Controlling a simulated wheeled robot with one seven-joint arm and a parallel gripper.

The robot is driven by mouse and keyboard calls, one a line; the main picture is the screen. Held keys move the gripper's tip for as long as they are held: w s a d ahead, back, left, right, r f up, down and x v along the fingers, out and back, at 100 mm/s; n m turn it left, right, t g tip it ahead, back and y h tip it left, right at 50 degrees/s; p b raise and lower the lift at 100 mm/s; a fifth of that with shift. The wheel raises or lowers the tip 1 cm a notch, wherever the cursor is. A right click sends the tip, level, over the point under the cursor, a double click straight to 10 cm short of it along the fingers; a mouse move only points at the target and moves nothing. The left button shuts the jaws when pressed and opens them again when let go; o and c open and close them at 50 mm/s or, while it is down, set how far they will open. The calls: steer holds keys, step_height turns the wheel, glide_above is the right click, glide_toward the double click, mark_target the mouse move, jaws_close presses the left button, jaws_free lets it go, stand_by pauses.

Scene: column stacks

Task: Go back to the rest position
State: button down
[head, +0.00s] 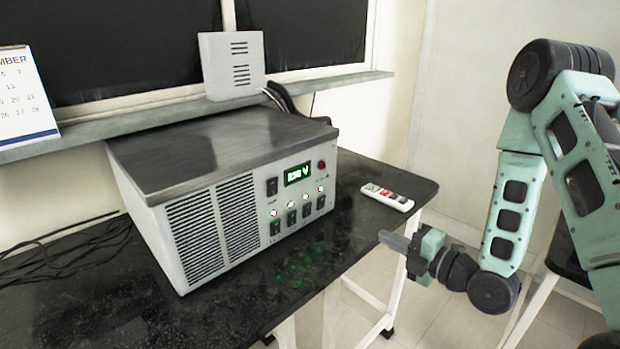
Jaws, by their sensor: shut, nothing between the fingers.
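My gripper (384,237) is at the end of my teal and black arm, right of the middle in the head view. It points left, in front of the right part of the black table (120,290). Its fingers are together with nothing visible between them. It looks apart from everything around it. A grey power unit (235,190) with a dark top, a lit green display, a red button and several switches stands on the table to the left of my gripper.
A white remote (388,197) with coloured buttons lies near the table's right edge. A white vented box (232,65) and a calendar (22,100) stand on the sill. Black cables (45,265) lie at the table's left. Tiled floor shows below my gripper.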

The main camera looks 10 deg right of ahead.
steer(key=s+a+r+m+g+h+p, duration=0.1)
steer(key=a+r+m+g+h+p, duration=0.1)
steer(key=a+r+m+g, duration=0.3)
steer(key=s+a+m+g+h+p, duration=0.2)
steer(key=a+g, duration=0.1)
steer(key=a, duration=0.4)
steer(key=s+a+r+m+g+h+p, duration=0.1)
steer(key=s+a+r+m+g, duration=0.1)
steer(key=s, duration=0.8)
steer(key=s+a+r+m+g+h+p, duration=0.2)
steer(key=s+r+m+g, duration=0.2)
steer(key=s+r+m, duration=0.3)
steer(key=s+r, duration=0.2)
steer(key=s, duration=0.2)
steer(key=shift+s+g+h, duration=0.25)
steer(key=shift+g+h, duration=0.05)
steer(key=shift+g, duration=0.1)
